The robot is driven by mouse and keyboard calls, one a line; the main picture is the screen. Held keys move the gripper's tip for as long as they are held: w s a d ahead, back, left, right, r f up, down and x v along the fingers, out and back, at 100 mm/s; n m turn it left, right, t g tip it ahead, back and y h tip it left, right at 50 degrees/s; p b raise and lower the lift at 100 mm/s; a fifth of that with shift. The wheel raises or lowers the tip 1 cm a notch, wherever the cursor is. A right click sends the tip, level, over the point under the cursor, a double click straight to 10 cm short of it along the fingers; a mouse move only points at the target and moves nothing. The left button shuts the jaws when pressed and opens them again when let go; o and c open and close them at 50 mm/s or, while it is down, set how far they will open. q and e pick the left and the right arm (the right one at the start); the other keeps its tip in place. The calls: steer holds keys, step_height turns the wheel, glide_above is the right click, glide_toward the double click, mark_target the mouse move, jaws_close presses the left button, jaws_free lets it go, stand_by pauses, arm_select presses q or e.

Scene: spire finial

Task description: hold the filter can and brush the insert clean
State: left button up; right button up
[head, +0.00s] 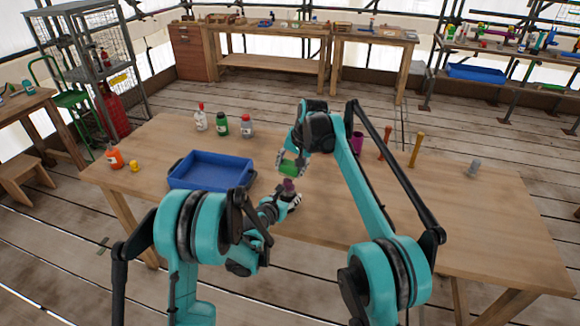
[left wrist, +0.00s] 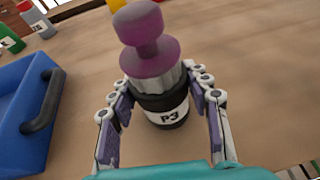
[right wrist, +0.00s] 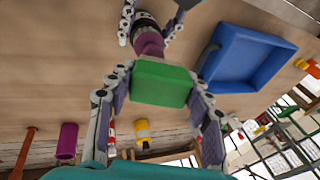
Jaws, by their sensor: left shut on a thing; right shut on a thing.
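The filter can (left wrist: 170,118) is black with a white label reading P3. It looks upright on the table. A purple insert (left wrist: 150,55) with a round knob and a wide flange sticks up from its pale ribbed top. My left gripper (left wrist: 165,120) is shut on the can, a finger on each side; in the head view the insert (head: 289,184) shows above it. My right gripper (right wrist: 155,95) is shut on a green block (right wrist: 160,84), seemingly the brush; no bristles are visible. The block (head: 290,169) is raised just above and beyond the insert, with no clear contact.
A blue tray (head: 205,155) stands left of the can. Bottles (head: 221,124) stand behind it, and an orange bottle (head: 114,157) at the far left. The table's right part is mostly clear.

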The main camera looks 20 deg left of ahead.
steer(key=shift+f, duration=0.8)
stand_by(0.9)
steer(key=shift+a, duration=0.55)
steer(key=shift+d+r, duration=0.1)
steer(key=shift+d, duration=1)
steer(key=shift+a, duration=1.1)
steer(key=shift+d, duration=0.15)
